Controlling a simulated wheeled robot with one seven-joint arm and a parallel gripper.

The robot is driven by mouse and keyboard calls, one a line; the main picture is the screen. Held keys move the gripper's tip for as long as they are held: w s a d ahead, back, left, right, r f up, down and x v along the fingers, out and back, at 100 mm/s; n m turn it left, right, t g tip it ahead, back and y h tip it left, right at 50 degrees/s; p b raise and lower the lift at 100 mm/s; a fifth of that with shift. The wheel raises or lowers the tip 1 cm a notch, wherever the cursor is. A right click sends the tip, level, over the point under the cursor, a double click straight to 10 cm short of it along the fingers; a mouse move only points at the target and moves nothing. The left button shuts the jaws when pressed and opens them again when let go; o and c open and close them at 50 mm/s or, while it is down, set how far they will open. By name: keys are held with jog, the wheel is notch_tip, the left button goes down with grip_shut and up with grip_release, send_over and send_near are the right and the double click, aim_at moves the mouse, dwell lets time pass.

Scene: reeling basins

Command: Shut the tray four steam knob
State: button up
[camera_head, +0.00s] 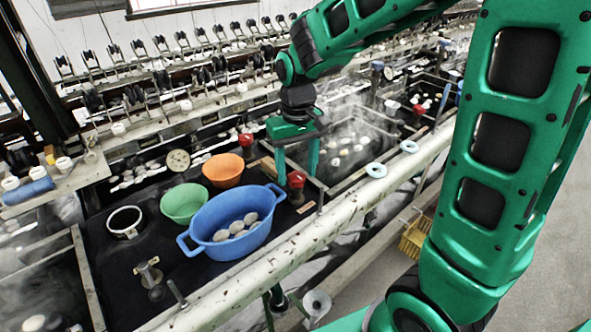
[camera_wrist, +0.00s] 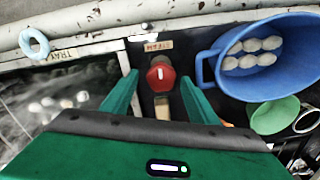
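A red steam knob (camera_head: 296,180) stands on the black panel between the blue basin and a steaming water tray (camera_head: 345,150). In the wrist view the red knob (camera_wrist: 160,76) bears a white mark running up and down the picture. A small label (camera_wrist: 158,46) beside it seems to read STEAM upside down. My gripper (camera_head: 296,170) points down over the knob. In the wrist view my gripper (camera_wrist: 160,86) is open, with one finger on each side of the knob and gaps showing. I cannot tell how far the fingertips reach down beside it.
A blue basin (camera_head: 237,223) holding several pale cocoons is close beside the knob. Green (camera_head: 184,203) and orange (camera_head: 222,170) bowls stand behind it. Another red knob (camera_head: 245,141) is farther back. A pale pipe rail (camera_head: 290,246) runs along the front, with a pale blue ring (camera_wrist: 34,43).

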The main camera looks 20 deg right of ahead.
aim_at(297, 175)
jog(key=shift+a, duration=0.1)
notch_tip(297, 175, up, 11)
jog(key=shift+f, duration=0.15)
dwell(0.5)
jog(key=shift+c, duration=0.3)
dwell(0.9)
